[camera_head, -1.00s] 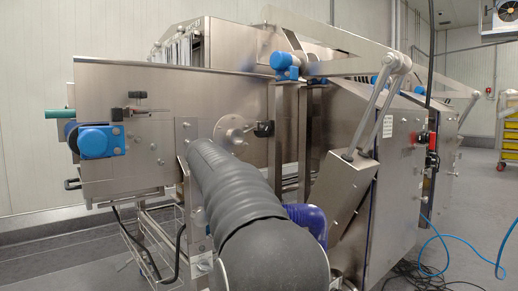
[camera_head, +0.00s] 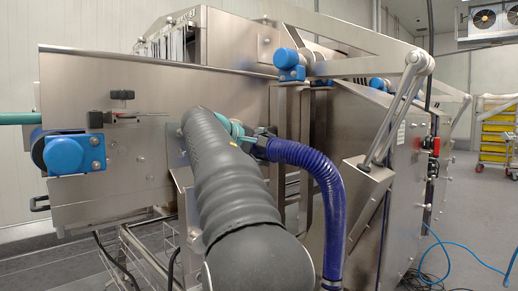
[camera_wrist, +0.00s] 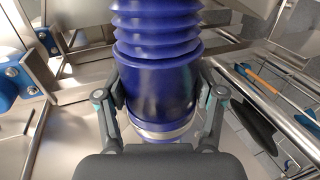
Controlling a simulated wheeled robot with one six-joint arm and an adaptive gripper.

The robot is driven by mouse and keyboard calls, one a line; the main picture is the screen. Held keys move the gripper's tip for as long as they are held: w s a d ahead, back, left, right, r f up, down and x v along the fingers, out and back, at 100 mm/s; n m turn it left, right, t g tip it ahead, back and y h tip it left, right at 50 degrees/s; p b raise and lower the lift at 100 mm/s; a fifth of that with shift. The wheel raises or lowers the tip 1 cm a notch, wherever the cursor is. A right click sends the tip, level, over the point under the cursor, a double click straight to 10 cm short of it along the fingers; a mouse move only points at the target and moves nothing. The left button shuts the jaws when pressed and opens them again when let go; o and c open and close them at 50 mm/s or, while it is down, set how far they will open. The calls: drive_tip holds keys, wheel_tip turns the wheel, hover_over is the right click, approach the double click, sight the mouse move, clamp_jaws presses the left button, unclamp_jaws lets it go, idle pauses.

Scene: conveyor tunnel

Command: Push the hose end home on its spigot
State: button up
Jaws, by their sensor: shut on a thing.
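The ribbed blue hose (camera_head: 318,180) arcs up from the lower right to its end beside the machine's side plate. In the wrist view, its smooth blue cuff (camera_wrist: 158,88) fills the middle, with ribs above and a silver band (camera_wrist: 165,134) at its lower end. My gripper (camera_wrist: 160,98) is shut on the cuff, one finger on each side. In the head view, my gripper (camera_head: 256,142) is mostly hidden behind my grey arm. I cannot make out the spigot, nor whether the hose end touches it.
The steel side plate (camera_head: 130,100) with a blue motor block (camera_head: 75,153) stands at the left. A lever arm (camera_head: 395,110) and tilted steel housing (camera_head: 358,205) stand right of the hose. Blue cable (camera_head: 440,245) lies on the floor at the right.

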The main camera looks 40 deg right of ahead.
drive_tip(key=shift+w+a+r+p, duration=0.2)
drive_tip(key=shift+w+p, duration=0.15)
drive_tip(key=shift+w, duration=0.3)
drive_tip(key=shift+w+d+p, duration=0.2)
drive_tip(key=shift+w+p, duration=0.55)
drive_tip(key=shift+w, duration=0.4)
drive_tip(key=shift+w+a+f+p, duration=0.15)
drive_tip(key=shift+w+p, duration=0.3)
drive_tip(key=shift+w, duration=0.55)
drive_tip(key=shift+w+p, duration=0.1)
drive_tip(key=shift+p, duration=0.25)
drive_tip(key=shift+w+a+p, duration=0.2)
drive_tip(key=shift+w+p, duration=1.65)
drive_tip(key=shift+w, duration=0.1)
drive_tip(key=o, duration=1.8)
drive_tip(key=shift+c, duration=0.2)
